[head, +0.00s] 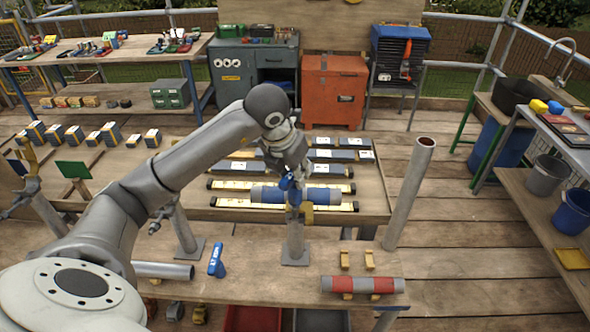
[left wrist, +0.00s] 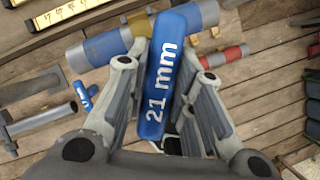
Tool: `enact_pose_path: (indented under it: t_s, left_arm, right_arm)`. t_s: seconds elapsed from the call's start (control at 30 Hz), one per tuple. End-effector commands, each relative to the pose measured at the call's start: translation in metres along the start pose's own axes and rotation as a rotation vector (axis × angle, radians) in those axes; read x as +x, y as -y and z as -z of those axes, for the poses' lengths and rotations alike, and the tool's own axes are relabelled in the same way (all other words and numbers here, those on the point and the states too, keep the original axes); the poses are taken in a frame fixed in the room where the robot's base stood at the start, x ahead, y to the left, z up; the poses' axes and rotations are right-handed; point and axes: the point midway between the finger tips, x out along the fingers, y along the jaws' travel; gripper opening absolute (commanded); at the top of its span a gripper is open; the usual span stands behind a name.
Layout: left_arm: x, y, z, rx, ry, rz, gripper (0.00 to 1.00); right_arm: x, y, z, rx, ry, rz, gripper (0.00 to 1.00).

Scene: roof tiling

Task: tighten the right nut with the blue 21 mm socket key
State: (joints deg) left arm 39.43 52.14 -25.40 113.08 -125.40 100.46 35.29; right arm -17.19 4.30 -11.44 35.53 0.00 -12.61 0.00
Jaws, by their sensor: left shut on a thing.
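The blue 21 mm socket key (left wrist: 168,75) is held between the fingers of my left gripper (left wrist: 166,100), its label facing the left wrist camera. In the head view my left gripper (head: 288,180) is over the bench, in front of a grey tube with blue bands (head: 268,195). A yellow clamp-like part (head: 306,214) sits just below the gripper, by an upright post (head: 295,240). The right nut cannot be made out, and the key's socket end is hidden, so I cannot tell whether they touch. My right gripper is not in view.
A red-banded grey tube (head: 362,285) lies on the bench at right. A tall grey pipe (head: 409,193) rises behind it.

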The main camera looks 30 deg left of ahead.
Motion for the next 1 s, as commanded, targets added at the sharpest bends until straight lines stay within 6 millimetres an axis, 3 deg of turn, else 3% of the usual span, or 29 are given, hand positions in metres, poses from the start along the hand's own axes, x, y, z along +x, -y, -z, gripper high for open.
enact_pose_path:
  t_s: [0.33, 0.73, 1.0]
  left_arm:
    - [0.014, 0.000, 0.005, 0.000, 0.001, 0.000, 0.00]
    - [0.012, -0.001, 0.005, 0.395, 0.002, 0.165, 0.00]
    - [0.014, -0.001, 0.004, 0.635, 0.006, 0.261, 0.00]
  right_arm:
    - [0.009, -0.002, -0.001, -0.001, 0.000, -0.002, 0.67]
    - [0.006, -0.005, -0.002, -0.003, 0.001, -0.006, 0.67]
    - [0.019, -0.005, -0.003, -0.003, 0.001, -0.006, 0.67]
